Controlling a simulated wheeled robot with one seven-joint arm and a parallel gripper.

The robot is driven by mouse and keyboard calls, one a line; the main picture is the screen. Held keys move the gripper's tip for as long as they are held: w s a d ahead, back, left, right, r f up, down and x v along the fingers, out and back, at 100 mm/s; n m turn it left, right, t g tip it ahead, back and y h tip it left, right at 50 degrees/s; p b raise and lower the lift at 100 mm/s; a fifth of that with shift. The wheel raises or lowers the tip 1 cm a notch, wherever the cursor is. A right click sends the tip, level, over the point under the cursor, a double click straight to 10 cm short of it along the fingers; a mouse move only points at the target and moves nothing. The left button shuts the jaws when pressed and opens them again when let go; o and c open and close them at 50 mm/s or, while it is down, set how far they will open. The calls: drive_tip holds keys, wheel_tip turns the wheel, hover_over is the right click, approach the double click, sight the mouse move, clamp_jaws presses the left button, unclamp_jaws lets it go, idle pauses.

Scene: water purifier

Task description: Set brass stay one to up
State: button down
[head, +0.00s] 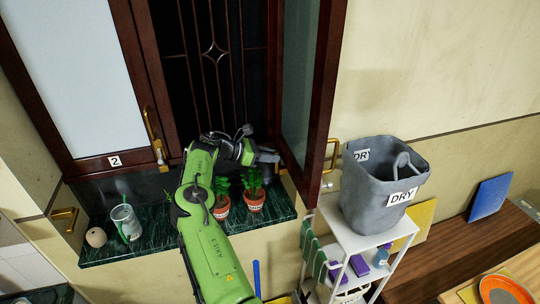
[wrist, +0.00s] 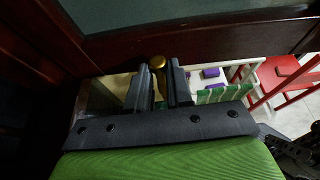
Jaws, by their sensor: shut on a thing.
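In the wrist view a rounded brass piece (wrist: 157,62), which looks like brass stay one, sits between the two dark fingers of my gripper (wrist: 158,78), just below a dark red window frame. My gripper is shut on it. In the head view my gripper (head: 270,157) is at the low inner side of the open right window leaf (head: 321,85), and its fingertips are hard to make out. A brass fitting (head: 332,156) shows on that leaf's far side. Another brass stay (head: 155,138) stands upright on the left leaf marked 2.
Two potted plants (head: 254,197) stand on the green marble sill (head: 180,228) beside my arm. A cup (head: 126,222) is at its left. A white rack (head: 350,240) bears a grey DRY bin (head: 370,208) right of the leaf.

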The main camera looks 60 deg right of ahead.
drive_tip(key=c, duration=1)
unclamp_jaws()
drive_tip(key=shift+d+f, duration=0.1)
drive_tip(key=v, duration=1.2)
